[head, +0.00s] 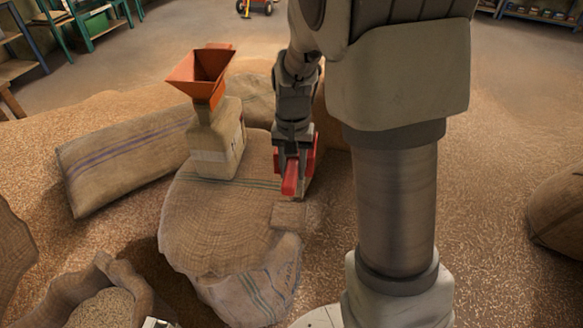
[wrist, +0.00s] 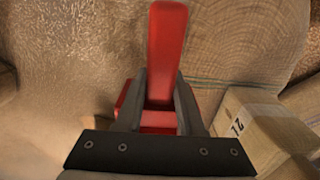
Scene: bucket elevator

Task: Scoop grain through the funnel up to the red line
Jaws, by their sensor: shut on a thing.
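My gripper (head: 292,155) is shut on the handle of a red scoop (head: 290,180), above the right side of a stuffed sack. The handle points toward the head camera. In the wrist view the scoop (wrist: 166,45) rises between the fingers (wrist: 158,100); its bowl is mostly hidden, and I cannot tell whether it holds grain. An orange funnel (head: 203,72) sits in the neck of a tan container (head: 217,140), left of my gripper. The container seems to be the boxy shape with dark digits in the wrist view (wrist: 262,122). No red line or fill level shows.
The container stands on the stuffed sack (head: 215,220). An open sack of grain (head: 100,308) is at the lower left. A striped sack (head: 125,155) lies left of the container, another sack (head: 560,210) at far right. Grain covers much of the floor.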

